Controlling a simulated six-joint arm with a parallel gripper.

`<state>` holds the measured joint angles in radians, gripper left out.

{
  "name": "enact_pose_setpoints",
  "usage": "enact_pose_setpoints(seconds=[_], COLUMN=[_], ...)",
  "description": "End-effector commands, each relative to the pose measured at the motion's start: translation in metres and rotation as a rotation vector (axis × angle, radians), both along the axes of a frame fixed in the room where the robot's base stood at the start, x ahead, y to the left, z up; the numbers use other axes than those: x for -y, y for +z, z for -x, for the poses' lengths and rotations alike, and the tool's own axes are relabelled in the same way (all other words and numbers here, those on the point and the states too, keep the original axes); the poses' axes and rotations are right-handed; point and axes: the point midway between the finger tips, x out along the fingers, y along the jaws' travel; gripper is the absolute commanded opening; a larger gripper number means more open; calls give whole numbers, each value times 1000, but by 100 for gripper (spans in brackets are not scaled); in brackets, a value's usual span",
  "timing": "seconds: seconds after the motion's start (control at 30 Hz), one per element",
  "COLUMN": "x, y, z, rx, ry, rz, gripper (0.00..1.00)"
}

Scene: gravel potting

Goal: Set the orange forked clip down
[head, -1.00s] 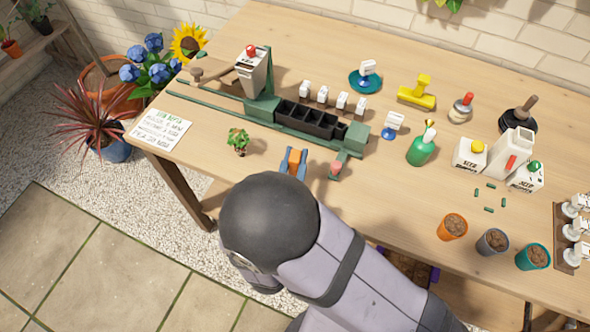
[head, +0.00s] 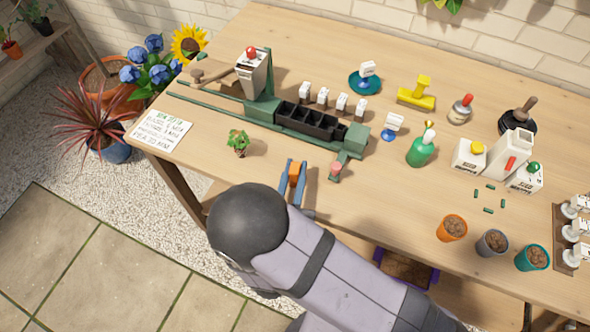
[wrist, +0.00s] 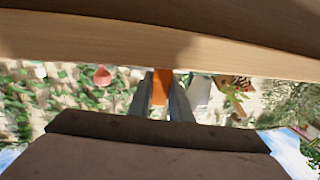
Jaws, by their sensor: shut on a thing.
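The orange forked clip (head: 294,173) is between the blue fingers of my gripper (head: 292,172), near the front edge of the table. My gripper is shut on it. In the wrist view the clip (wrist: 161,88) shows as an orange block between the two fingers (wrist: 161,95), in front of the pale table edge. The clip's fork ends cannot be made out. I cannot tell whether the clip touches the tabletop. My dark round wrist joint hides part of the table's front edge in the head view.
A small potted plant (head: 238,142) stands left of my gripper. Bare wooden tabletop (head: 390,200) lies further right.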

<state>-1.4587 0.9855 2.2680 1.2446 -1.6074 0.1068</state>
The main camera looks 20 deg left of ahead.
Motion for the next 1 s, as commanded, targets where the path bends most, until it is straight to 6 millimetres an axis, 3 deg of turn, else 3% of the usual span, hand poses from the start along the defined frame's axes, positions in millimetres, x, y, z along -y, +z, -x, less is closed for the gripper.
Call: enact_pose_setpoints(seconds=[0.23, 0.27, 0.33, 0.73, 1.0], x=[0, 0, 0, 0, 6], y=[-6, -5, -4, -4, -4], z=[0, 0, 0, 3, 30], rx=[0, 0, 0, -1, -1], ry=[0, 0, 0, 2, 6], rz=[1, 0, 1, 1, 0], gripper=[0, 23, 37, 37, 37])
